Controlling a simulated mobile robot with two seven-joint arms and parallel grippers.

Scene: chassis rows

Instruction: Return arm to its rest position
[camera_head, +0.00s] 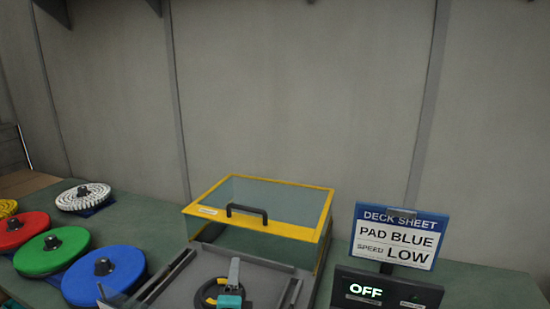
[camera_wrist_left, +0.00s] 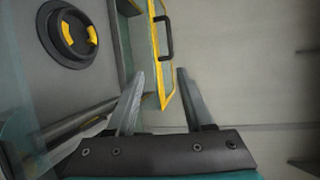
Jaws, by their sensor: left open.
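My left gripper (camera_head: 235,264) is at the bottom middle of the head view, above the grey chassis tray in front of the yellow-framed case. In the left wrist view its two grey fingers (camera_wrist_left: 160,74) stand apart with nothing between them. A black round hub with yellow arcs (camera_head: 209,293) lies on the tray, partly hidden behind my gripper. The hub also shows in the left wrist view (camera_wrist_left: 70,38), apart from the fingers. My right gripper is in neither view.
The clear case with a yellow frame (camera_head: 275,227) and black handle stands close behind my gripper. Blue (camera_head: 104,275), green (camera_head: 52,251), red (camera_head: 22,230) and white (camera_head: 83,196) pads lie left. A sign (camera_head: 397,236) reads PAD BLUE, LOW; the box below (camera_head: 388,289) shows OFF.

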